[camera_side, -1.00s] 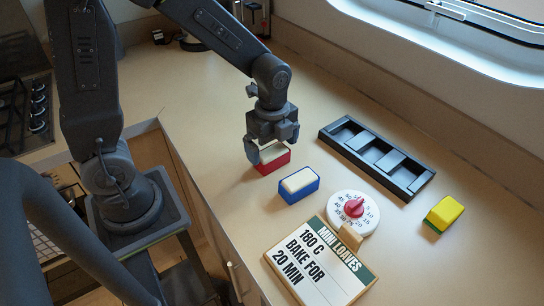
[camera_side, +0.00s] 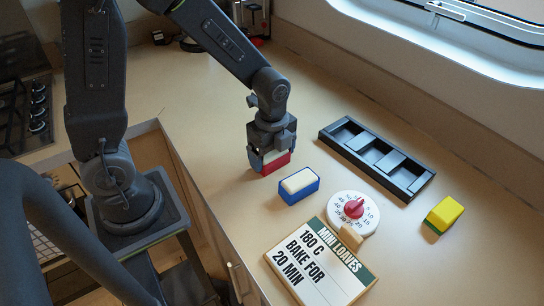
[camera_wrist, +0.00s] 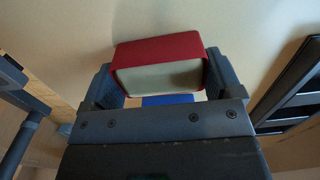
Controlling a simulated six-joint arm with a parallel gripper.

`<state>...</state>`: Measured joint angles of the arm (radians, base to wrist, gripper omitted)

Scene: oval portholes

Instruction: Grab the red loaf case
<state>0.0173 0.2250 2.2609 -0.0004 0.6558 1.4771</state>
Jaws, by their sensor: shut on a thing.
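The red loaf case (camera_side: 271,164) with pale filling is between the fingers of my gripper (camera_side: 268,160), which is shut on it. It sits at or very near the counter; I cannot tell if there is a gap beneath it. In the wrist view the red case (camera_wrist: 160,50) spans between the two fingers of my gripper (camera_wrist: 160,80), and its pale top shows.
A blue loaf case (camera_side: 299,186) stands close to the right. A white dial timer with a red knob (camera_side: 353,208), a recipe sign (camera_side: 318,262) and a yellow-green block (camera_side: 443,215) are to the right.

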